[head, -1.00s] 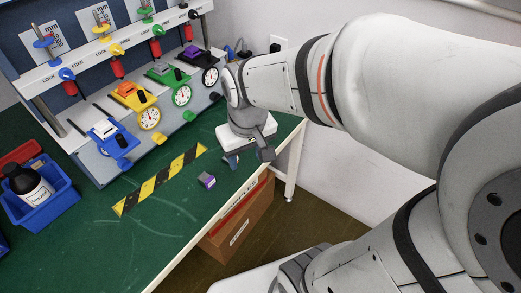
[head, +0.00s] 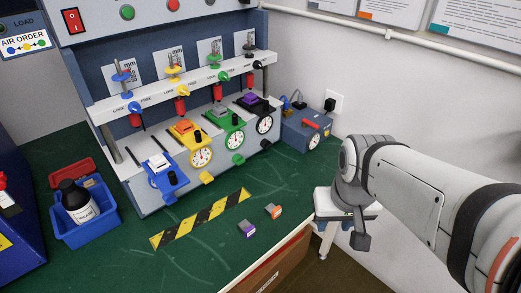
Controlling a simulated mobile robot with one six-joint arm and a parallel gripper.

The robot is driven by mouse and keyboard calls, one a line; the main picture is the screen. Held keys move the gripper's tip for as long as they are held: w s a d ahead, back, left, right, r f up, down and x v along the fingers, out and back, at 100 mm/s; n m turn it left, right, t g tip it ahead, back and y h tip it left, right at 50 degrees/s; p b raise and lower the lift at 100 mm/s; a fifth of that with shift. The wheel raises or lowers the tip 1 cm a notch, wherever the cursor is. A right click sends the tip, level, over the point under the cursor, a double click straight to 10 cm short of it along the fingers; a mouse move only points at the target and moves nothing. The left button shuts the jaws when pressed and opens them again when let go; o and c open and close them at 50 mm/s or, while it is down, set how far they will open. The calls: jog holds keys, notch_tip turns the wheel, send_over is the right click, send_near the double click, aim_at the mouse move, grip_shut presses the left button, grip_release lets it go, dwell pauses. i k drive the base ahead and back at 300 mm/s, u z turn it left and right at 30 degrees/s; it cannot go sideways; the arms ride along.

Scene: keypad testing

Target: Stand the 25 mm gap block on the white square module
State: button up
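The white square module (head: 159,163) sits on the blue station at the left end of the test rig, with nothing seen standing on it. Two small gap blocks lie on the green bench near its front edge: one with a purple face (head: 247,231) and one with an orange face (head: 274,211). Their markings are too small to read, so I cannot tell which is 25 mm. My gripper (head: 326,224) is at the bench's right edge, right of both blocks and apart from them. Its fingers are not clear, so I cannot tell if it is open or shut.
A striped strip (head: 201,219) lies in front. A blue bin (head: 85,233) with a dark bottle stands left. A blue-grey box (head: 306,132) stands at the back right.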

aim_at(157, 157)
jog(key=z, duration=0.45)
jog(key=k, duration=1.65)
jog(key=u, duration=0.55)
jog(key=i, duration=1)
jog(key=u, duration=0.1)
